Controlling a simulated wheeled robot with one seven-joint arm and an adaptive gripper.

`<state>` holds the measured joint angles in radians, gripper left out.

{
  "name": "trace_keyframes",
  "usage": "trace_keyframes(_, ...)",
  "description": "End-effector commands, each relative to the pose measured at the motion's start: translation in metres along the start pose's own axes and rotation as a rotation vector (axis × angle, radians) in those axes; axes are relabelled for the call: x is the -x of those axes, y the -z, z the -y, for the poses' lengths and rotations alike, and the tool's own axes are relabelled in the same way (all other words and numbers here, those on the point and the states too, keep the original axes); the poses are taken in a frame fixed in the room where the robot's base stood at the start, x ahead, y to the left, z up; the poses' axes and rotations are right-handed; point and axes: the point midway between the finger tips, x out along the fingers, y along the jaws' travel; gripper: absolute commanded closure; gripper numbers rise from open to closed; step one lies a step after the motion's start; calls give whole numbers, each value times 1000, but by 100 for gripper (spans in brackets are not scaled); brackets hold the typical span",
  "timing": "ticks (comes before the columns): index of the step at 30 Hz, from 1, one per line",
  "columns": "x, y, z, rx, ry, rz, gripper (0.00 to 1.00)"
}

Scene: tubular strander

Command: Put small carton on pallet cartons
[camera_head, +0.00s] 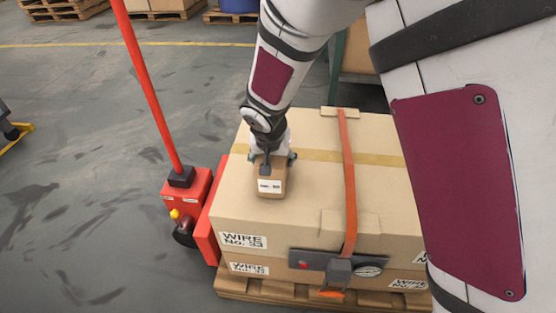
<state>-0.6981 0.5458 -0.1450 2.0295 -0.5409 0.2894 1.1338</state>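The small carton (271,186) is a brown box with a white label on its front. It shows on or just over the top of the large cartons, near their left side; I cannot tell if it touches them. My gripper (272,160) points down at the small carton, with a finger at each side of its upper part. The fingers look closed around it, though the arm hides part of the grip. The pallet cartons (285,219) are big brown boxes marked "WIRE NO. 33", stacked on a wooden pallet (300,299).
An orange strap (347,185) with a dark buckle runs over the cartons, right of the small carton. A red pallet jack (188,198) with a tall handle stands at the left. Other pallets (62,12) stand at the back. The grey floor at left is mostly clear.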

Motion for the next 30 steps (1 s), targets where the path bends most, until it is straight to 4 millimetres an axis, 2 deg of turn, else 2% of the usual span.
trace_keyframes(2,-6,-5,2,0,2,-2,80)
trace_keyframes(11,-5,-5,2,-1,2,-2,81)
trace_keyframes(12,-6,-5,1,-1,1,0,30)
trace_keyframes(15,-6,-5,1,-1,1,0,10)
trace_keyframes(26,-5,-5,1,-1,1,0,10)
trace_keyframes(30,7,-4,2,-1,1,-2,10)
